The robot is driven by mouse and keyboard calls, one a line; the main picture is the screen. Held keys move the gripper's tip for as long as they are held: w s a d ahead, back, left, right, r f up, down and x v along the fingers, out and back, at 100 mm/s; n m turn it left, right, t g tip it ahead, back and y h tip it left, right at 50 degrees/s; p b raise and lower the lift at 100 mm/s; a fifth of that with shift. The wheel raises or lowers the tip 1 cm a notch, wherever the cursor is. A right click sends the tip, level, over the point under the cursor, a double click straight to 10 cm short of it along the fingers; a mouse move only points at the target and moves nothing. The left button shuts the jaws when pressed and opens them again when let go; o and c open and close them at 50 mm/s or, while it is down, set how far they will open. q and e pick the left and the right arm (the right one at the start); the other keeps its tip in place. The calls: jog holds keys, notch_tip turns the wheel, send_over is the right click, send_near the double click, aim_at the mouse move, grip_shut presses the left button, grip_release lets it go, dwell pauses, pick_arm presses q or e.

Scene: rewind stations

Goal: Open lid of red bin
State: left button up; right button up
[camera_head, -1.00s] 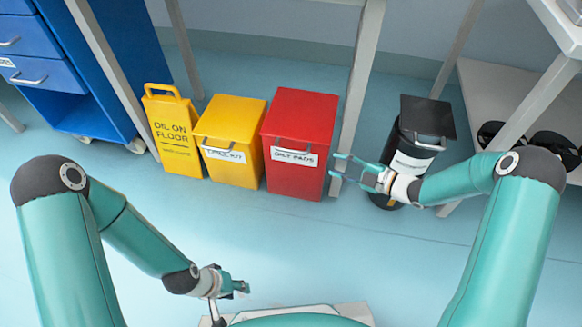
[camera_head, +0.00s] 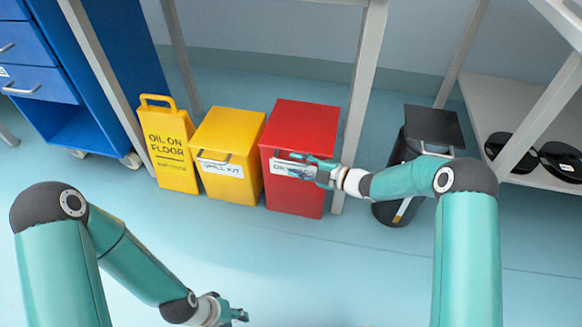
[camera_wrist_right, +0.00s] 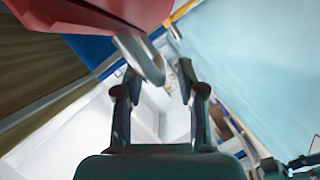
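The red bin (camera_head: 305,122) stands on the floor with its lid closed and a white label (camera_head: 282,168) on its front, partly hidden by my right gripper (camera_head: 305,167). That gripper is in front of the bin at handle height. In the right wrist view the bin's red edge (camera_wrist_right: 60,18) fills the upper left, and its grey handle (camera_wrist_right: 143,58) reaches close to the fingers. My right gripper (camera_wrist_right: 158,82) is open there; I cannot tell if it touches the handle. My left gripper (camera_head: 238,315) is low in the head view, away from the bin; its finger opening is unclear.
A yellow spill-kit bin (camera_head: 228,135) and a yellow floor sign (camera_head: 168,145) stand left of the red bin. A table leg (camera_head: 360,85) rises at its right, then a black bin (camera_head: 432,125). A blue drawer cabinet (camera_head: 105,60) is at far left. Floor in front is clear.

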jog(key=shift+x, duration=1.15)
grip_shut()
